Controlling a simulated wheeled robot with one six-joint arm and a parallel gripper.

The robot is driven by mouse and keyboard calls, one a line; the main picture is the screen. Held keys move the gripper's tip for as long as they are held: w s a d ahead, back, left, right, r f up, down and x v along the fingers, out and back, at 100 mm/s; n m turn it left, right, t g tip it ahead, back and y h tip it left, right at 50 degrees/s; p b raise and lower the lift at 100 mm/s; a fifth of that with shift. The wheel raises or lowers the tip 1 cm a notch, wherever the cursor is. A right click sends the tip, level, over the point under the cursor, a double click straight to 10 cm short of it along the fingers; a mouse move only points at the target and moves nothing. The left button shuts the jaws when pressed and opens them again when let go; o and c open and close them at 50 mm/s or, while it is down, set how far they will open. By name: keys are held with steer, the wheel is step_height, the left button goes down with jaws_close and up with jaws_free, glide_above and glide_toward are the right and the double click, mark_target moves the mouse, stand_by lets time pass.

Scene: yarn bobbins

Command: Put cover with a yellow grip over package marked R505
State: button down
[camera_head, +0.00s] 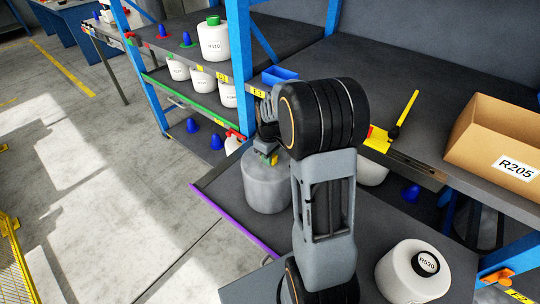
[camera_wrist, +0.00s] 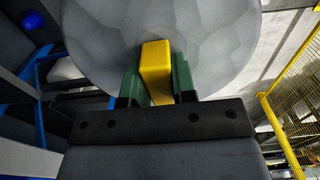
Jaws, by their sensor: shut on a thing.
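My gripper (camera_head: 268,158) is shut on the yellow grip (camera_wrist: 157,72) of a pale grey cover (camera_head: 266,187); its green fingers sit on either side of the grip. The cover's broad, faceted pale surface also shows in the wrist view (camera_wrist: 100,25). In the head view the cover hangs or stands upright above the grey lower shelf; I cannot tell whether it touches it or whether anything is inside. I can read no R505 mark. A white package marked R530 (camera_head: 405,275) stands at the lower right.
A cardboard box marked R205 (camera_head: 480,140) and a yellow tool (camera_head: 380,138) lie on the upper dark shelf. White packages (camera_head: 213,42) stand on the rack behind, with blue cones (camera_head: 192,125) low down. A purple edge strip (camera_head: 235,220) borders the lower shelf; open floor lies left.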

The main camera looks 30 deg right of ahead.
steer(key=shift+f, duration=0.3)
steer(key=c, duration=0.8)
jaws_free()
steer(key=shift+c, duration=0.2)
step_height(320, 180, up, 14)
steer(key=shift+f, duration=0.1)
